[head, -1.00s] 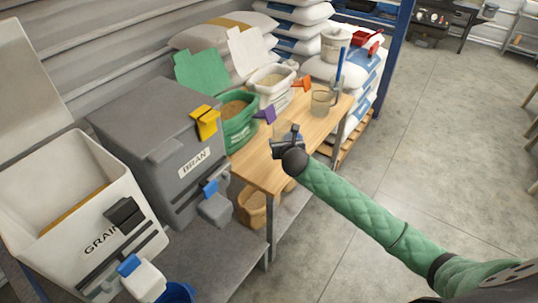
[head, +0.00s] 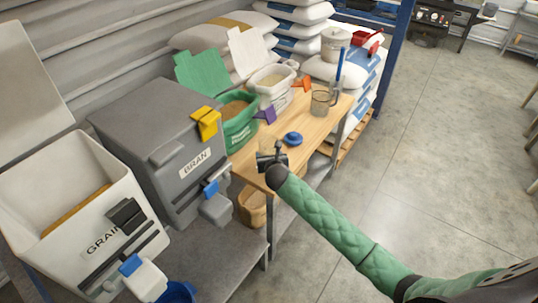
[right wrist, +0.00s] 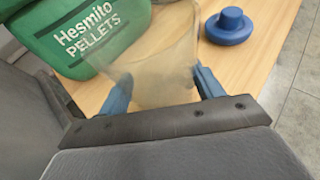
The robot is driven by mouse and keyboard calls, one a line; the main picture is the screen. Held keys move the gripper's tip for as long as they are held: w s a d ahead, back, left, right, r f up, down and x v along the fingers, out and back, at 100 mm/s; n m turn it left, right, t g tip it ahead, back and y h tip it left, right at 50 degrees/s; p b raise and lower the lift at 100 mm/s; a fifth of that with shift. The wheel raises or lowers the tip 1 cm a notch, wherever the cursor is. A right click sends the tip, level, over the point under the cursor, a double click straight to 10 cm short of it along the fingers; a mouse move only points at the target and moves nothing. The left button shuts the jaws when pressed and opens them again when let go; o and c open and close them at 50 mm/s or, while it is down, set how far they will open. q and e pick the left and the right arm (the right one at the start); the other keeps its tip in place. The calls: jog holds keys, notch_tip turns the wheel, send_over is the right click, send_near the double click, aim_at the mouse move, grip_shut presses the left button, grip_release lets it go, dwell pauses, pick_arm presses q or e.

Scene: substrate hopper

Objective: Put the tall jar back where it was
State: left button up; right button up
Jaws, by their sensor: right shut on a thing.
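My right gripper (head: 270,160) is over the near end of the wooden table (head: 262,178). In the right wrist view its blue fingers (right wrist: 163,88) are shut on a clear, see-through jar (right wrist: 158,50), one finger on each side. I take this to be the tall jar. The jar is hard to make out in the head view, mostly behind the gripper. I cannot tell whether its base touches the table. A round blue lid with a knob (head: 292,138) lies on the table; it also shows in the right wrist view (right wrist: 229,27). My left gripper is not in view.
A green pellets sack (head: 238,128) and a white sack (head: 272,84) stand along the table's back. A clear jug (head: 321,102) stands at the far end. The grey bran bin (head: 150,120) is left of the table. The table between lid and jug is clear.

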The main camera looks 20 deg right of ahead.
jog(key=o, duration=1.2)
